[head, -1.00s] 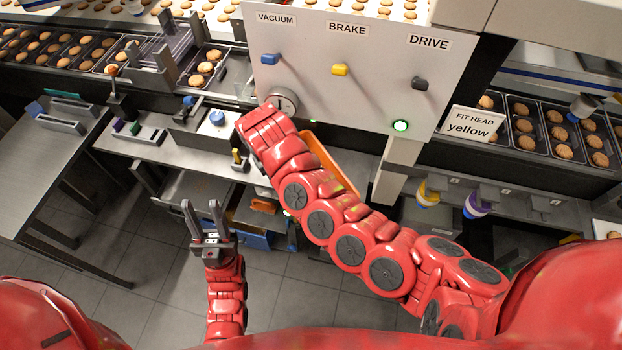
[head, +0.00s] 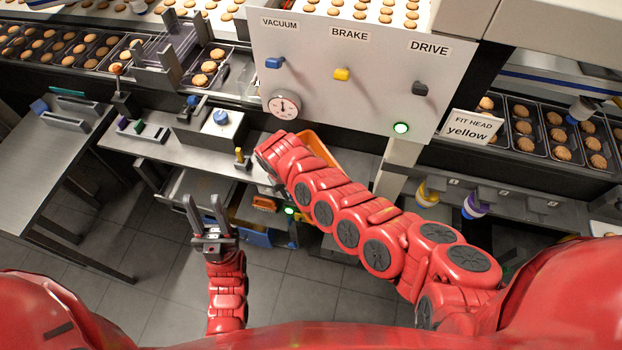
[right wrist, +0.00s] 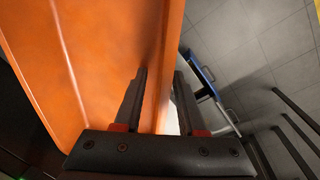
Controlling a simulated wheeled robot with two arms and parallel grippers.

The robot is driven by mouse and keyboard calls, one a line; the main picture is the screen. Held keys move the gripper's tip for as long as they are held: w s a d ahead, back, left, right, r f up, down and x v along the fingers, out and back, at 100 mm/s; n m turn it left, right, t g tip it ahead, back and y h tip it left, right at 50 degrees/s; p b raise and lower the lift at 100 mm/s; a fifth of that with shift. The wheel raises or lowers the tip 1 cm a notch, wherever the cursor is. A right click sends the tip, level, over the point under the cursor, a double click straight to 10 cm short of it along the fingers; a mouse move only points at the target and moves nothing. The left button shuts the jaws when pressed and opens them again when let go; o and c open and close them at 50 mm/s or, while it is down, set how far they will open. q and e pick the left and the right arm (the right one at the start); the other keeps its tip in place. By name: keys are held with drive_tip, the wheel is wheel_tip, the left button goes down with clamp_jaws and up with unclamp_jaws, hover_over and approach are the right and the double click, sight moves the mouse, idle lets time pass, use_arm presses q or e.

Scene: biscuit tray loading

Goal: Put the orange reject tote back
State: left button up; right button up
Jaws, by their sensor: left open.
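The orange tote (head: 322,150) shows only in part in the head view, behind my right arm near the bench front. It fills the upper left of the right wrist view (right wrist: 105,60). My right gripper (right wrist: 161,73) has its fingers on either side of the tote's wall, with the rim between them. The fingers stand apart; I cannot tell whether they press on the wall. This gripper is hidden in the head view. My left gripper (head: 207,203) is open and empty, fingers up, above the floor in front of the bench.
The bench (head: 170,150) carries fixtures and a blue-buttoned box (head: 218,122). The control panel (head: 375,85) with a gauge (head: 284,106) hangs above. Below are an open drawer (head: 200,190), a small orange object (head: 264,203) and a blue bin (head: 254,236). Floor at front left is clear.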

drive_tip(key=shift+c, duration=0.3)
clamp_jaws()
idle(1.1)
